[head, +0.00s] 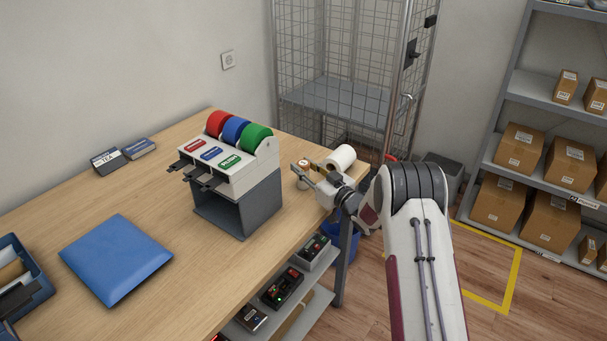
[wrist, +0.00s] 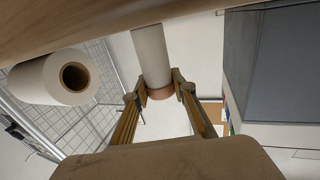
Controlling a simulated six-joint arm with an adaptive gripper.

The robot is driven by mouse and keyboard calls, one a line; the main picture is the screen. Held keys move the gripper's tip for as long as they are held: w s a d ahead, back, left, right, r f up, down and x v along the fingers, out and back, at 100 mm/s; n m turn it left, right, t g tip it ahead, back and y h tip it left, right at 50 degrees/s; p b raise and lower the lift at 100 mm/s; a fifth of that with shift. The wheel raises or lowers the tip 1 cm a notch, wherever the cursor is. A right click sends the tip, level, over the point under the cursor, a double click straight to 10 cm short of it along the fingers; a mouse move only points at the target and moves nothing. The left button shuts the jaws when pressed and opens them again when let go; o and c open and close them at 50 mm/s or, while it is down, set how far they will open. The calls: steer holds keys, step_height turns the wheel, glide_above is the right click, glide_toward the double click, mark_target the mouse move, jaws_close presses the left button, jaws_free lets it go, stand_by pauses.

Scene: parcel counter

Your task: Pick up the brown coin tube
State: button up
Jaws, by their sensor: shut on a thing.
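The coin tube (wrist: 151,55) is in the wrist view, upper middle: a pale cylinder with a brown band at the end between my fingers. My gripper (wrist: 161,92) is shut on that brown end, a fingertip on each side. In the head view my gripper (head: 309,173) is at the far right end of the wooden counter, and its fingers hide much of the tube (head: 303,184). In the wrist view the tube reaches up to the wooden surface; I cannot tell whether it touches it.
A white paper roll (head: 342,158) lies just behind my gripper, also at left in the wrist view (wrist: 38,80). A grey dispenser (head: 237,203) with red, blue and green rolls stands to the left. A blue pad (head: 116,258) lies further left. Bare counter lies between them.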

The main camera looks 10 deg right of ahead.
steer(key=shift+r, duration=0.1)
steer(key=shift+r, duration=4.95)
